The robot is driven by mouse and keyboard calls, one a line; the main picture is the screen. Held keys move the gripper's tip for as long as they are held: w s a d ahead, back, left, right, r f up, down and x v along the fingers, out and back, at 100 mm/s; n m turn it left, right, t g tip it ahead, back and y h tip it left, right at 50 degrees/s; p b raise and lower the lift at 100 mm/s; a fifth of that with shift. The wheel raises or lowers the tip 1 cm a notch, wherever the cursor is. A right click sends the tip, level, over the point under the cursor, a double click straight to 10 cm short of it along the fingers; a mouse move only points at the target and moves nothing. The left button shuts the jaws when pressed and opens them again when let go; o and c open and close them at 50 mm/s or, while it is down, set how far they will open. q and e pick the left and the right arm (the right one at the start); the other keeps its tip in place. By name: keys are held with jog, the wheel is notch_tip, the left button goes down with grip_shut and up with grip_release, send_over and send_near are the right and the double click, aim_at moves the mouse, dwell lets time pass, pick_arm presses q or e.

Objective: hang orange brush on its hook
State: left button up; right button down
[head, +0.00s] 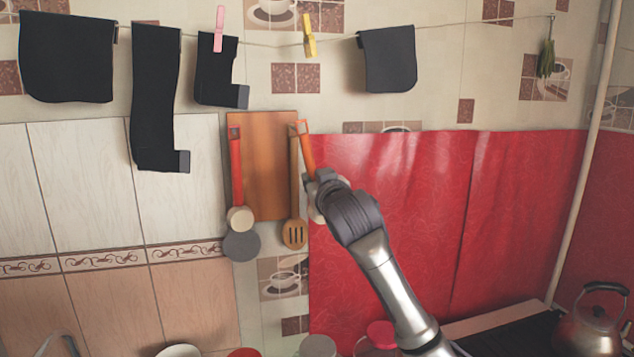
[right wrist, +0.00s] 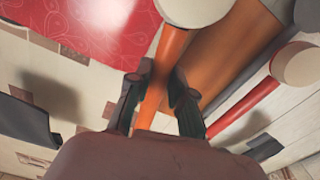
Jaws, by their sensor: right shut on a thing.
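The orange brush (head: 306,150) is in my right gripper (head: 318,187), which is shut on its handle in front of the wall. The brush's looped top end is up, beside the top of a wooden slotted spatula (head: 294,195). In the right wrist view the orange handle (right wrist: 165,65) passes between the fingers (right wrist: 155,98) and leads to a cream head (right wrist: 195,8). In the head view my gripper hides most of the brush's lower part. The hook itself is too small to make out, and I cannot tell whether the loop touches it. My left gripper is out of view.
A red-handled brush (head: 236,165) hangs left of the spatula, over a wooden board (head: 262,150). Red oilcloth (head: 420,200) covers the wall to the right. Black cloths (head: 66,58) hang from a line above. A kettle (head: 590,325) stands at lower right.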

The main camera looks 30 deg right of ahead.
jog(key=shift+x, duration=1.9)
jog(key=shift+w+d+f, duration=0.2)
jog(key=shift+w+f, duration=0.25)
jog(key=shift+f, duration=0.1)
jog(key=shift+f, duration=0.25)
jog(key=c, duration=1.3)
grip_release()
jog(key=shift+w+a, duration=0.1)
jog(key=o, duration=0.3)
jog(key=shift+w, duration=0.35)
jog(key=shift+o, duration=0.2)
jog(key=v, duration=1.2)
jog(key=shift+s, duration=0.1)
